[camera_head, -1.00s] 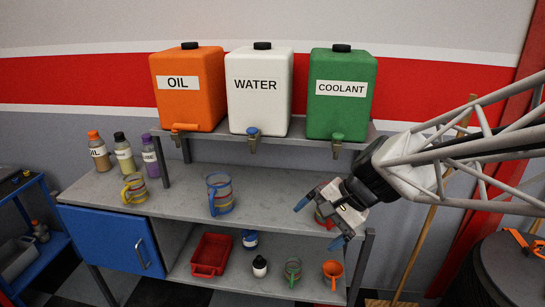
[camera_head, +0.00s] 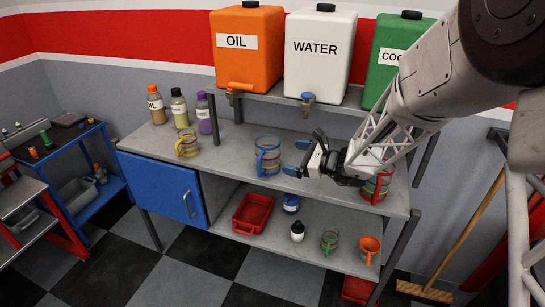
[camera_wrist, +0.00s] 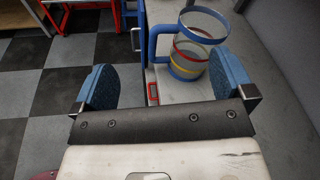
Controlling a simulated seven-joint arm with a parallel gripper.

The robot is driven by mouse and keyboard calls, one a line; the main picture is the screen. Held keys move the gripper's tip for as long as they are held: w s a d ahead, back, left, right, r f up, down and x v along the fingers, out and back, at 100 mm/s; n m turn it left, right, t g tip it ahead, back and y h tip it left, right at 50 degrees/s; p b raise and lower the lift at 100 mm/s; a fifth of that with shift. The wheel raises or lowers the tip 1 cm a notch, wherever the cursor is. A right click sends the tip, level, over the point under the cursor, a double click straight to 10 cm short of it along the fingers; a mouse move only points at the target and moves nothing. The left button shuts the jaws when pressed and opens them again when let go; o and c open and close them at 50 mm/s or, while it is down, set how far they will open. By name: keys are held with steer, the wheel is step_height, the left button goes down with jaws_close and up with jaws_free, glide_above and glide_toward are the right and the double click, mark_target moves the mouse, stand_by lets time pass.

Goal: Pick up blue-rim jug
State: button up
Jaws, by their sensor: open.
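The blue-rim jug (camera_head: 267,156) stands upright on the bench top below the water tank. It is clear with a blue rim and blue handle, and red and yellow bands. In the wrist view the jug (camera_wrist: 190,48) lies ahead, its handle pointing left, between and beyond the fingertips. My gripper (camera_head: 297,158) is open and empty, just right of the jug in the head view, with its blue fingertips facing it. Both blue finger pads also show in the wrist view (camera_wrist: 165,85). No contact with the jug is visible.
A yellow-rim jug (camera_head: 187,142) and several bottles (camera_head: 180,112) stand left on the bench (camera_head: 225,151). A red-banded jug (camera_head: 376,186) is right, partly behind my arm. The water tank (camera_head: 319,50) sits above. The lower shelf holds a red tray (camera_head: 253,213) and small containers.

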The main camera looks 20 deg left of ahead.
mark_target(277, 159)
steer(key=w+a+f+m+t, duration=0.1)
steer(key=w+f+m, duration=0.1)
steer(key=f, duration=0.1)
steer(key=w+a+f+m+t, duration=0.2)
steer(key=f, duration=0.1)
steer(key=w+a+f+m+t, duration=0.1)
steer(key=w+a+f+m, duration=0.1)
steer(key=w+f, duration=0.1)
steer(key=shift+y, duration=0.3)
steer(key=shift+x, duration=1.3)
steer(key=shift+x, duration=2.6)
steer(key=shift+s+f, duration=0.1)
steer(key=c, duration=0.8)
